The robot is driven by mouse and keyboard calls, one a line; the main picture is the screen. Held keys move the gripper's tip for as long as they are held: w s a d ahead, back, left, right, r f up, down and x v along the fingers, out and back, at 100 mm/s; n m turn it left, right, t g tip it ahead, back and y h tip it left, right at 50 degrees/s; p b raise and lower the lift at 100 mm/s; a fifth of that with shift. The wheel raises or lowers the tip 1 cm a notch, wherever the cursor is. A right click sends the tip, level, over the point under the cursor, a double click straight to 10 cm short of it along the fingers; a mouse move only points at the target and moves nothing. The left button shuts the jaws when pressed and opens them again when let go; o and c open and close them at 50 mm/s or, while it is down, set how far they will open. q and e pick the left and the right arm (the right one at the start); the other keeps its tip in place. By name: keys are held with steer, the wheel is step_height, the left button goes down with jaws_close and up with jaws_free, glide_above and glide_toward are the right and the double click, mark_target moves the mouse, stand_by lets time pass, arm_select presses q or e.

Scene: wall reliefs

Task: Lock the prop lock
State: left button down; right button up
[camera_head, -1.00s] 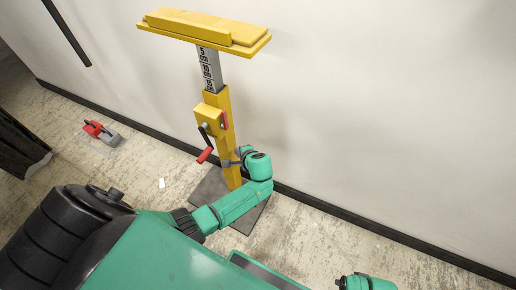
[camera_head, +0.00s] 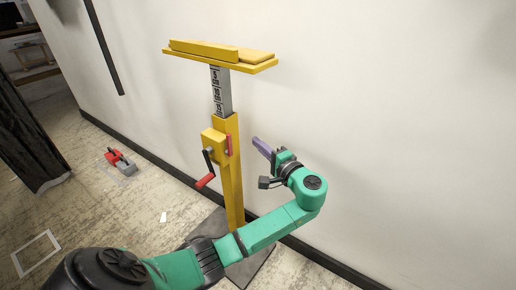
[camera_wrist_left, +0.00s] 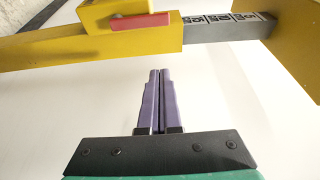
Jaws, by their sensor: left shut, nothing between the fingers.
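The yellow prop (camera_head: 233,190) stands upright against the wall, with a grey numbered inner post (camera_head: 221,92) and a flat yellow top (camera_head: 220,57). A red lever (camera_head: 229,144), which looks like the lock, lies along the post beside the yellow crank box (camera_head: 212,143). It also shows in the left wrist view as a red bar (camera_wrist_left: 140,21). My left gripper (camera_head: 257,141) is to the right of the post, at about the lever's height. Its purple fingers (camera_wrist_left: 160,72) are shut and empty, apart from the lever. My right gripper is not in view.
A crank with a red handle (camera_head: 205,181) hangs on the post's left side. The prop's dark base plate (camera_head: 258,262) is on the floor, partly behind my arm. A red and grey object (camera_head: 119,160) lies on the floor at left. The wall right of the prop is bare.

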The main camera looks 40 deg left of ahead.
mark_target(228, 145)
arm_select(q)
steer(key=s+a, duration=0.1)
steer(key=a, duration=0.5)
steer(key=shift+s+a, duration=0.15)
steer(key=shift+s, duration=0.2)
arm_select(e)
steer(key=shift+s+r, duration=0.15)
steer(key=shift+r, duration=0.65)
arm_select(q)
steer(key=shift+f+b, duration=0.1)
steer(key=shift+b, duration=0.25)
